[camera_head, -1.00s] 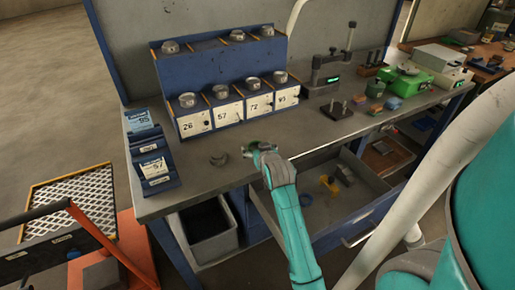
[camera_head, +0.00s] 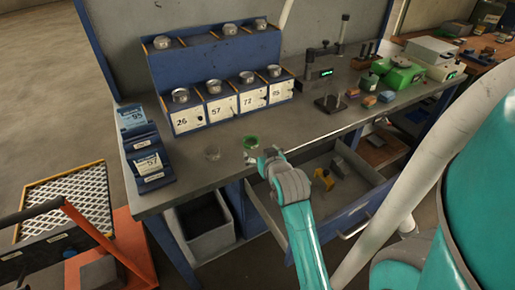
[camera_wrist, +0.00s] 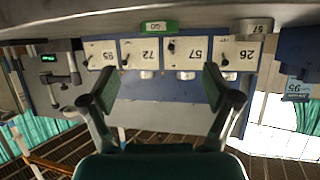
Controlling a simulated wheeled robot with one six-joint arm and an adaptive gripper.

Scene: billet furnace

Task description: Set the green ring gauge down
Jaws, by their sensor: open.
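The green ring gauge (camera_head: 251,142) stands on the grey bench top near its front edge. In the wrist view, where the scene appears upside down, the green ring gauge (camera_wrist: 158,27) shows a GO label and rests on the bench surface. My gripper (camera_wrist: 160,86) is open and empty, its two fingers spread wide and apart from the gauge. In the head view my gripper (camera_head: 254,157) is just on the near side of the gauge, its fingers small and hard to make out.
A grey ring (camera_head: 211,153) marked 57 (camera_wrist: 252,26) stands beside the gauge. Behind is a blue rack (camera_head: 215,60) with numbered bins and metal rings. A blue label stand (camera_head: 148,160) is at left. An open drawer (camera_head: 345,205) juts out below the bench front.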

